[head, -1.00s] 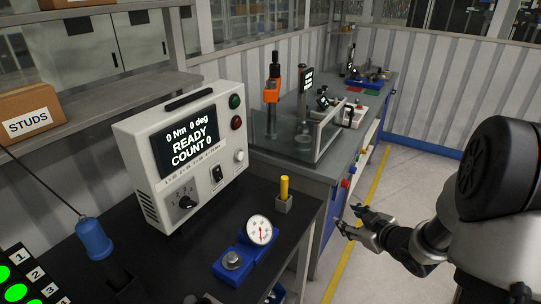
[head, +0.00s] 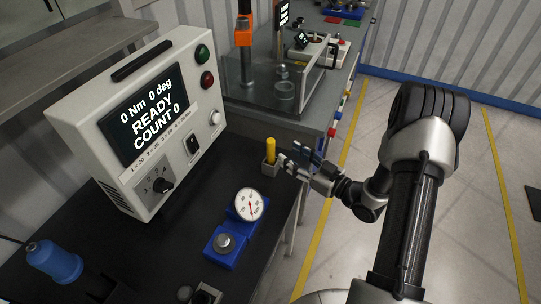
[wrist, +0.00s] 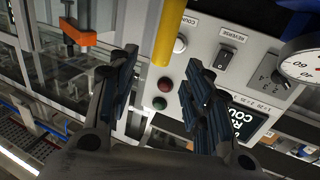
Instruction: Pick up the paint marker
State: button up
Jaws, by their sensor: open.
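The paint marker is a yellow cylinder (head: 270,150) standing upright in a small grey holder (head: 270,168) near the right edge of the black bench. In the wrist view the yellow marker (wrist: 170,32) shows at the top, with its end just beyond and between my fingertips. My gripper (head: 285,159) is open and close to the right of the marker in the head view. In the wrist view my two fingers (wrist: 160,75) are spread apart with nothing between them. I cannot tell whether a finger touches the marker.
A white controller box (head: 140,120) stands behind left of the marker. A blue-based dial gauge (head: 248,205) sits in front of it. A blue tool (head: 55,262) is at the left front. A second bench with a clear enclosure (head: 285,95) lies beyond.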

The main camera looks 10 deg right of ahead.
aim_at(274, 148)
jog(key=x, duration=0.2)
jog(key=b+x, duration=0.1)
jog(key=x, duration=0.2)
jog(key=f+x, duration=0.1)
jog(key=x, duration=0.2)
jog(key=shift+a+b, duration=0.25)
jog(key=shift+b, duration=0.1)
jog(key=shift+w+a+r, duration=0.1)
jog(key=shift+w+a, duration=0.05)
jog(key=shift+w, duration=0.05)
jog(key=c, duration=1)
jog(key=shift+r, duration=0.1)
jog(key=shift+c, duration=0.2)
notch_tip(274, 148, up, 20)
jog(key=p, duration=0.5)
jog(key=shift+r, duration=0.2)
